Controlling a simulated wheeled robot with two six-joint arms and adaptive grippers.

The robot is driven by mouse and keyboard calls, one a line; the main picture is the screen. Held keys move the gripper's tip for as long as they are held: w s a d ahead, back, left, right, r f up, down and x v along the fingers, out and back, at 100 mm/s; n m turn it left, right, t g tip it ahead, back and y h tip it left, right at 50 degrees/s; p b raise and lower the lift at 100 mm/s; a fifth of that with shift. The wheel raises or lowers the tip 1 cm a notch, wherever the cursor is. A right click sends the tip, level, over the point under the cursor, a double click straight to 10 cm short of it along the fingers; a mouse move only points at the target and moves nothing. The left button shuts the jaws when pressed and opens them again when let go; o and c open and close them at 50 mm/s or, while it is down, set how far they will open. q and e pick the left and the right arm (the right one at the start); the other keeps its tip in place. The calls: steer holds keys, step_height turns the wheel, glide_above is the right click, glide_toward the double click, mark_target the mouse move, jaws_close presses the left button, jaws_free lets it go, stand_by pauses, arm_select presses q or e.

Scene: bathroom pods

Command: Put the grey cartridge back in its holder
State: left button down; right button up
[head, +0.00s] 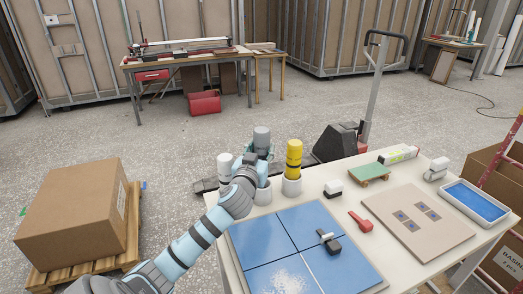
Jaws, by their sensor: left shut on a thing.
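The grey cartridge (262,136) stands upright at the table's far left corner. My left gripper (260,153) is shut on it, with the top of the cartridge showing above the fingers. A white cup-shaped holder (263,196) is just below the gripper. The gripper and wrist hide the lower cartridge, so I cannot tell whether its bottom is inside the cup or above it. A yellow cartridge (294,158) stands in a similar white holder (292,188) to the right. A white cartridge (225,163) is to the left, its lower part behind my arm. My right gripper is not in view.
Blue tiles (297,246) with a grey-and-white tool lie near the front. A red tool (360,222), a green sponge float (369,173), a beige board (418,220) and a blue-filled tray (474,202) are further right. A pallet truck (340,140) stands behind the table.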

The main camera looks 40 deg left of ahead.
arm_select(q)
steer(key=shift+f+b, duration=2.75)
steer(key=shift+f, duration=0.45)
stand_by(1.0)
steer(key=c, duration=0.9)
jaws_free()
steer(key=shift+s, duration=0.1)
steer(key=o, duration=0.3)
steer(key=shift+r, duration=0.1)
step_height(320, 180, up, 6)
steer(key=p, duration=0.5)
steer(key=shift+p, duration=0.4)
